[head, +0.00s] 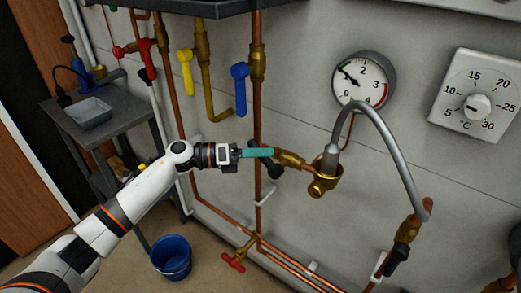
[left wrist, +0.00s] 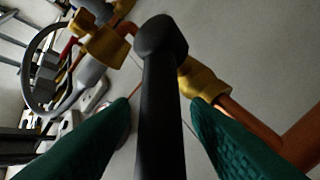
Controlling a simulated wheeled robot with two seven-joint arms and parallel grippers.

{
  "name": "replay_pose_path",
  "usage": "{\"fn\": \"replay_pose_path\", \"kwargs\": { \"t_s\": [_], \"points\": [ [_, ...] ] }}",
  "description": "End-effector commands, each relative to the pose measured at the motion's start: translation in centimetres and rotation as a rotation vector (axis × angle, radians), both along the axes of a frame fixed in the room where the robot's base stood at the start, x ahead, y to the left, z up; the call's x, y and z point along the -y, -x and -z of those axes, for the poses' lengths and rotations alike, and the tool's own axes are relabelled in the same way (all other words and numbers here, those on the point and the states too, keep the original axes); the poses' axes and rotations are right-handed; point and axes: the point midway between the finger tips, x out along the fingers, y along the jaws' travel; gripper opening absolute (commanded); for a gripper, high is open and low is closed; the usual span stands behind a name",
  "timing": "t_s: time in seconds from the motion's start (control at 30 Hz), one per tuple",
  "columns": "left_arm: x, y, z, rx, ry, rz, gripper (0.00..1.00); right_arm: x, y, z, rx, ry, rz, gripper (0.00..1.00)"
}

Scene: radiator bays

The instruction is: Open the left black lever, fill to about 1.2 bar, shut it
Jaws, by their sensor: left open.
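The left black lever (head: 269,168) sits on a brass valve (head: 290,159) at the left end of the silver hose loop, partly hidden behind my left gripper (head: 262,153). In the left wrist view the lever (left wrist: 160,105) stands between the two green fingers of my left gripper (left wrist: 160,130), which are apart, with gaps showing near the tips. A second black lever (head: 398,256) is on the valve at the hose's right end. The round pressure gauge (head: 362,82) has its needle pointing up-left, near the 1; the exact reading is too small to tell. My right gripper is not in view.
The silver hose (head: 393,140) arches right of my gripper. Blue (head: 240,88), yellow (head: 185,70) and red (head: 147,60) levers hang above. A white thermostat dial (head: 476,103) is at right. A grey table (head: 72,125) and a blue bucket (head: 171,256) stand left.

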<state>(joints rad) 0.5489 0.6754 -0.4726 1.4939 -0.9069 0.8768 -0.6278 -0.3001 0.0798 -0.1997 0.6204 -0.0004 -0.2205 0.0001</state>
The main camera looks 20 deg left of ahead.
Motion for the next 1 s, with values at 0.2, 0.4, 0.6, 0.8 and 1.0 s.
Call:
{"fn": "replay_pose_path", "kwargs": {
  "t_s": [0.2,0.4,0.6,0.8,1.0],
  "points": [
    [0.03,-0.02,0.03,-0.001,0.0,0.0,0.43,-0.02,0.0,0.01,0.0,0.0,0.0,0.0],
    [0.02,-0.01,0.04,-0.001,0.0,0.0,0.14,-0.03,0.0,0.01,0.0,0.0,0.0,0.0],
    [0.0,-0.01,0.05,-0.001,0.0,0.0,0.0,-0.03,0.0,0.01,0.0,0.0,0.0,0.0],
    [0.04,0.01,-0.09,0.004,-0.012,0.0,0.0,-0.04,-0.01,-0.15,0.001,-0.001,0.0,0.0],
    [0.24,0.1,-0.61,0.027,-0.077,0.0,0.0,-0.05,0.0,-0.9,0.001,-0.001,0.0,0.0]
  ]
}}
